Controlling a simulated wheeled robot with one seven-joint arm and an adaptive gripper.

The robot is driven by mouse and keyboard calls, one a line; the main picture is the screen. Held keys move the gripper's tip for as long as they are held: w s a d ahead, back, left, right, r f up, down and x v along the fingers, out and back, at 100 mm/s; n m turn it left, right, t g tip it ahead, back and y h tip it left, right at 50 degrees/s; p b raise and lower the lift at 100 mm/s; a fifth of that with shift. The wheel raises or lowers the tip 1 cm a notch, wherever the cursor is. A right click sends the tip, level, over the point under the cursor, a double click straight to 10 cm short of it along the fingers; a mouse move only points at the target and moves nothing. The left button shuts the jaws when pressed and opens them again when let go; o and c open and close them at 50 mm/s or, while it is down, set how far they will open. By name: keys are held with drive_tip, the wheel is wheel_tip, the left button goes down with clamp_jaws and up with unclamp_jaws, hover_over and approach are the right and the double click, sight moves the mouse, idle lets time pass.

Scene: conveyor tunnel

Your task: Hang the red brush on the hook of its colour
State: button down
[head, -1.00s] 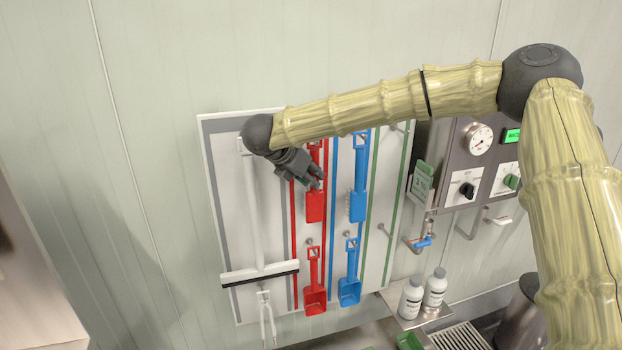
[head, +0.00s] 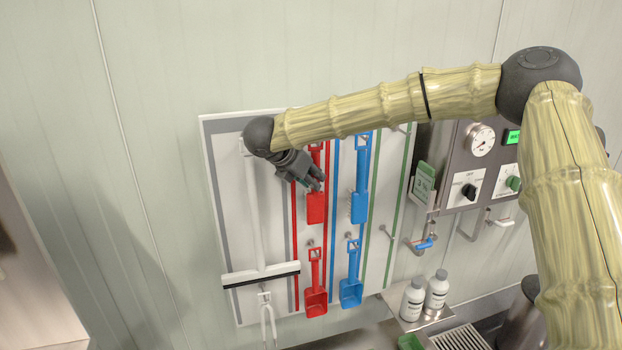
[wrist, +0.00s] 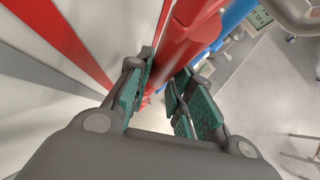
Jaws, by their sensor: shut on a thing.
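The red brush (head: 316,208) is upright in the red lane of the white tool board (head: 222,150), its head down and its handle running up past my gripper. My gripper (head: 317,184) is shut on the handle. In the wrist view the red handle (wrist: 182,50) passes between the green-padded fingers (wrist: 160,92). The brush's top loop (head: 315,147) is at the upper end of the red lane. The hook there is hidden, and I cannot tell whether the loop is around it.
A blue brush (head: 360,205) hangs to the right. A red scoop (head: 315,300) and a blue scoop (head: 350,292) hang below. A white squeegee (head: 258,272) hangs left. A control box (head: 470,165) and white bottles (head: 412,300) are to the right.

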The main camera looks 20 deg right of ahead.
drive_tip(key=shift+f+b, duration=0.45)
drive_tip(key=shift+f, duration=0.1)
idle(0.4)
drive_tip(key=c, duration=1.2)
unclamp_jaws()
drive_tip(key=v, duration=1.2)
drive_tip(key=shift+s, duration=0.1)
